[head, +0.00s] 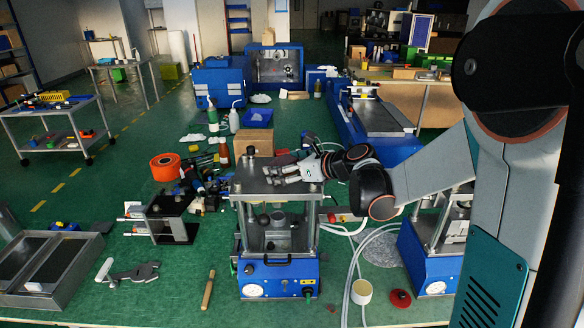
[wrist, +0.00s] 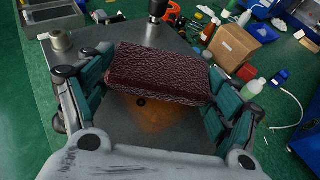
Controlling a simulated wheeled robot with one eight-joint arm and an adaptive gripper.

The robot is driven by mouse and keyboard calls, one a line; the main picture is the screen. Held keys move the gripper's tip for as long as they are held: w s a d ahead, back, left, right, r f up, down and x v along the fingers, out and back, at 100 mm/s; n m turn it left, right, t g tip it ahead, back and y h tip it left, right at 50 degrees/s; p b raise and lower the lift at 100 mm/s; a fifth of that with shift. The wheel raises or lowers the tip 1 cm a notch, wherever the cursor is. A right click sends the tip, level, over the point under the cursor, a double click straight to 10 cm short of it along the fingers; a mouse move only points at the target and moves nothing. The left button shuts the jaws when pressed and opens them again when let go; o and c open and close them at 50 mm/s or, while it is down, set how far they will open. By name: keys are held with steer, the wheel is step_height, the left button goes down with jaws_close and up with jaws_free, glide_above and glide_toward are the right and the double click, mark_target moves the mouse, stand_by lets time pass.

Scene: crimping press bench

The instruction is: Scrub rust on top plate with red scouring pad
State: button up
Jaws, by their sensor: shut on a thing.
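The dark red scouring pad (wrist: 160,73) is clasped between the teal finger pads of my gripper (wrist: 158,92), with fingers on its left and right ends. The grey top plate (wrist: 150,42) of the press lies beneath it. An orange-brown rust patch (wrist: 155,118) shows on the plate just below the pad in the wrist view, partly covered by it. In the head view my gripper (head: 272,174) is low over the top plate (head: 245,185) of the blue-based press (head: 278,270). The pad is not clear there, and I cannot tell if it touches the plate.
A second press (head: 432,255) and pale hoses (head: 352,275) lie right. A wooden-handled tool (head: 208,290) lies in front.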

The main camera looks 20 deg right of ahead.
mark_target(278, 164)
steer(key=shift+w+a, duration=0.25)
steer(key=shift+a, duration=0.65)
steer(key=shift+r, duration=0.25)
steer(key=shift+r+p, duration=2)
steer(key=shift+r, duration=0.7)
steer(key=shift+r, duration=0.1)
steer(key=shift+r+p, duration=1)
steer(key=shift+r, duration=0.45)
steer(key=shift+f, duration=0.1)
